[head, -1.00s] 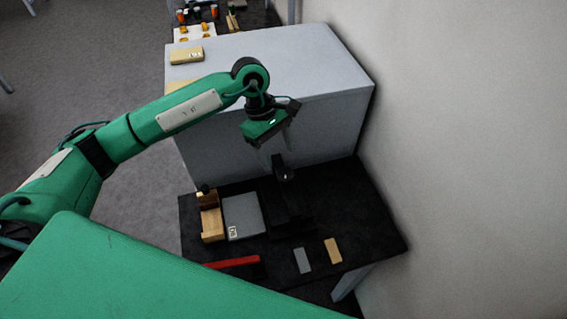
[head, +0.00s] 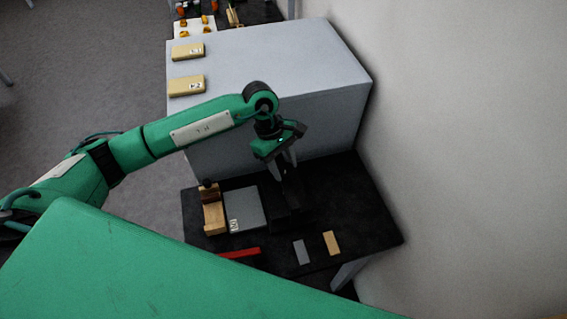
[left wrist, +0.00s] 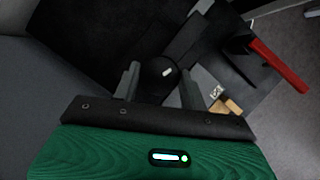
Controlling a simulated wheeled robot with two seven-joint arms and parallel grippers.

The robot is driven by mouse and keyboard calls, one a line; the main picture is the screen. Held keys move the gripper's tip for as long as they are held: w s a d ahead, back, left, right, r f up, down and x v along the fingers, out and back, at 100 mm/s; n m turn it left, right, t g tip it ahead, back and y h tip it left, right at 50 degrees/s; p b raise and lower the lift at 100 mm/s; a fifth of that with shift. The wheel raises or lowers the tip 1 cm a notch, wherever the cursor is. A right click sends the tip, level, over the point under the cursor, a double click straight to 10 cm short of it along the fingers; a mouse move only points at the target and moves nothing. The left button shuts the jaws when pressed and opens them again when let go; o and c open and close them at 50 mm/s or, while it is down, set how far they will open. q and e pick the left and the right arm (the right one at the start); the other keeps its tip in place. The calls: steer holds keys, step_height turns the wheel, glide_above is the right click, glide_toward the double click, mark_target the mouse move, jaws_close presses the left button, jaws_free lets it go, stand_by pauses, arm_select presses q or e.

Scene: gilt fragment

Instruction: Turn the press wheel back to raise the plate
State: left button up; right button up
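The black press (head: 290,212) stands on the dark table, hard to make out against it. Its round black wheel (left wrist: 155,82), with a white mark on top, shows in the left wrist view between my fingers. My left gripper (head: 284,164) is above the press, pointing down, and hides the wheel in the head view. In the left wrist view the left gripper (left wrist: 160,72) is open, one finger on each side of the wheel; I cannot tell whether they touch it. The press plate cannot be made out. My right gripper is not in view.
A grey slab (head: 248,207) with a label and a wooden block piece (head: 213,217) lie left of the press. A red bar (head: 240,253), a grey strip (head: 301,251) and a tan strip (head: 331,243) lie in front. A grey cabinet (head: 320,75) stands behind; a wall is right.

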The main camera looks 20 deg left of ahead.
arm_select(q)
steer(key=shift+f+n+b, duration=0.15)
steer(key=shift+n+b, duration=0.15)
steer(key=shift+b, duration=0.35)
steer(key=n+t+b, duration=0.1)
steer(key=n+b, duration=0.3)
steer(key=b, duration=0.1)
steer(key=n+t+b, duration=0.2)
steer(key=n+b, duration=0.2)
steer(key=b, duration=0.1)
steer(key=n+t+b, duration=0.2)
steer(key=n+b, duration=0.2)
steer(key=b, duration=0.2)
steer(key=shift+s+n+y, duration=0.35)
steer(key=shift+n+y, duration=0.05)
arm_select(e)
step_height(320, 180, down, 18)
arm_select(q)
steer(key=shift+d+n+b, duration=0.1)
steer(key=shift+n+b, duration=0.6)
steer(key=shift+b, duration=0.15)
steer(key=shift+r+n+t+y+b, duration=0.2)
steer(key=shift+n+t+y+b, duration=0.35)
steer(key=shift+n+b, duration=0.55)
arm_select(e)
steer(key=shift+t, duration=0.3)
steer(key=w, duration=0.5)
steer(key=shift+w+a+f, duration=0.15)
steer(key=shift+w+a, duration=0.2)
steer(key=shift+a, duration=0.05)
